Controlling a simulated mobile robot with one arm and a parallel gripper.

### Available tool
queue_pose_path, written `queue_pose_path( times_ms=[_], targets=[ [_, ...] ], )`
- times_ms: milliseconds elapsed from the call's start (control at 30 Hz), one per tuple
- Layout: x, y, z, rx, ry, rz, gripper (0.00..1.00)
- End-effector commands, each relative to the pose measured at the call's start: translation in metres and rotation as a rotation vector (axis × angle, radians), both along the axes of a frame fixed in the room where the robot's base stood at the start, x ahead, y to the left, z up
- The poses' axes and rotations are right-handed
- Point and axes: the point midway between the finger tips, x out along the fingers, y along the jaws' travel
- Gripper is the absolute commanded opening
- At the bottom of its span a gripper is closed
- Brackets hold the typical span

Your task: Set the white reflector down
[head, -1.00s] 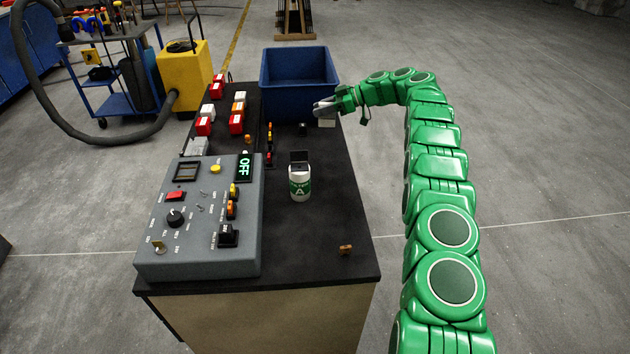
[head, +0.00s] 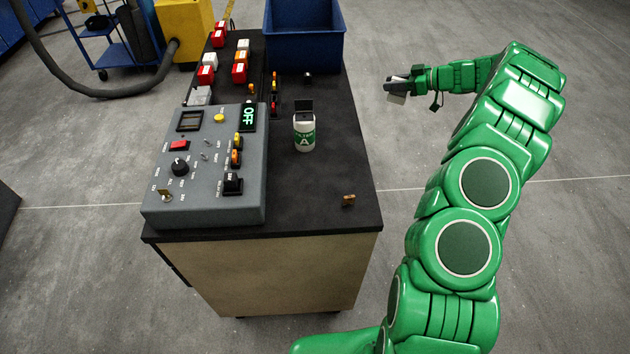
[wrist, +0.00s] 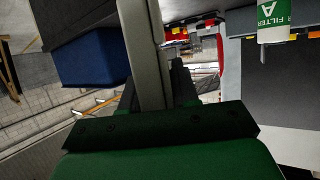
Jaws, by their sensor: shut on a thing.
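My gripper (head: 391,88) is to the right of the black-topped table, over open floor in the head view. In the wrist view the reflector (wrist: 143,45) is a long pale grey-white strip standing between the dark fingers of my gripper (wrist: 153,85). Its lower end is hidden by the gripper body. It touches nothing else that I can see.
The bench (head: 345,170) has free room at its right front. On it stand a white-green canister marked A (head: 304,138), a grey control box (head: 205,190) reading OFF, a small brown piece (head: 349,200) and several red and orange blocks. A blue bin (head: 305,45) is at the back.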

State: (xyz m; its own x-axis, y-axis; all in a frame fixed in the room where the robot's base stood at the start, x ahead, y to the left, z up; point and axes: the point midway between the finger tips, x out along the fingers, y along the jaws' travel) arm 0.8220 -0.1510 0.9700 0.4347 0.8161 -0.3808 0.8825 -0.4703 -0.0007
Motion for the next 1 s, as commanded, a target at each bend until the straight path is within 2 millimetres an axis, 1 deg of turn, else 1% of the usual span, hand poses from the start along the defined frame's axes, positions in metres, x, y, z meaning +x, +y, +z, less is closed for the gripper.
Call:
queue_pose_path(
  times_ms=[33, 67, 200, 367, 500, 567, 733, 867, 1000],
  targets=[
    [-0.010, -0.006, -0.001, 0.002, 0.000, -0.012, 0.00],
    [-0.016, -0.009, -0.002, 0.003, 0.000, -0.021, 0.00],
    [-0.046, -0.020, -0.005, 0.003, -0.002, -0.041, 0.00],
    [-0.080, -0.024, -0.010, 0.003, -0.003, -0.054, 0.00],
    [-0.111, -0.020, -0.013, 0.005, -0.002, -0.049, 0.00],
    [-0.123, -0.016, -0.013, 0.003, -0.003, -0.045, 0.00],
    [-0.160, -0.001, -0.013, 0.004, -0.003, -0.021, 0.00],
    [-0.187, 0.016, -0.010, 0.001, -0.005, 0.005, 0.00],
    [-0.219, 0.040, -0.005, 0.002, -0.003, 0.051, 0.00]
  ],
)
